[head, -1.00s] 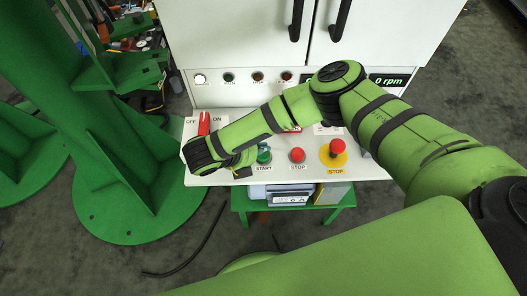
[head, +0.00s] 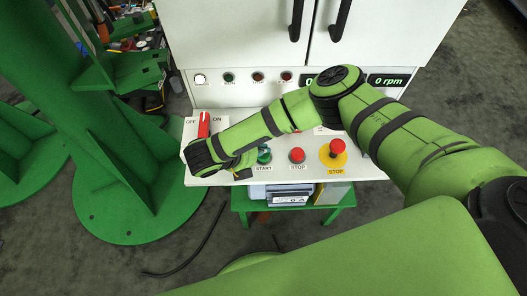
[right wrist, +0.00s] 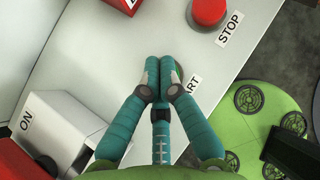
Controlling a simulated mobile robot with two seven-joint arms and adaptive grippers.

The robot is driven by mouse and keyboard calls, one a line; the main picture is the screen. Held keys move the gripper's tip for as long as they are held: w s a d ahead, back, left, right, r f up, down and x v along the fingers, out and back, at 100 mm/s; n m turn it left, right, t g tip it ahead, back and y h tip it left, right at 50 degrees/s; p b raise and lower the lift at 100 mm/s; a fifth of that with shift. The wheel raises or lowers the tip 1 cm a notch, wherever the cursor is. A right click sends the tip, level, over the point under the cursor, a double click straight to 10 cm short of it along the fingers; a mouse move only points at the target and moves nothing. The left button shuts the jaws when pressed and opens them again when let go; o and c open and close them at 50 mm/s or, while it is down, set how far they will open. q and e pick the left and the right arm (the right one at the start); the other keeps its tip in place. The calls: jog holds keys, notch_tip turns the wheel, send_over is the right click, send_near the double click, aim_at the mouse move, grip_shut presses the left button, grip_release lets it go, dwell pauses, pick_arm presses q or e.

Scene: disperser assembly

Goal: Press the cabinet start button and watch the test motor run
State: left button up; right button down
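The green START button (head: 264,156) is on the sloped white panel (head: 225,180) of the cabinet. My right gripper (right wrist: 160,66) is shut, its teal fingertips together and holding nothing. In the right wrist view the fingertips are over the START button (right wrist: 179,70), hiding most of it and part of its label. I cannot tell whether they touch it. In the head view my right wrist hides much of the gripper, just left of the button. The rpm display (head: 389,80) reads 0 rpm. My left gripper is not in view.
A red STOP button (head: 297,155) and a red STOP knob on a yellow base (head: 334,152) are right of START. A red OFF/ON switch (head: 204,124) is at the panel's left. A white lamp (head: 200,79) looks lit. A green column (head: 120,190) stands left.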

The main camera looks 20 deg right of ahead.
jog(key=shift+f+b, duration=0.5)
jog(key=shift+f, duration=0.4)
dwell(0.8)
dwell(0.4)
jog(key=shift+r+p, duration=1.25)
jog(key=shift+p, duration=0.2)
notch_tip(320, 180, up, 5)
jog(key=p, duration=0.5)
jog(key=shift+r+p, duration=0.1)
jog(key=shift+p, duration=0.2)
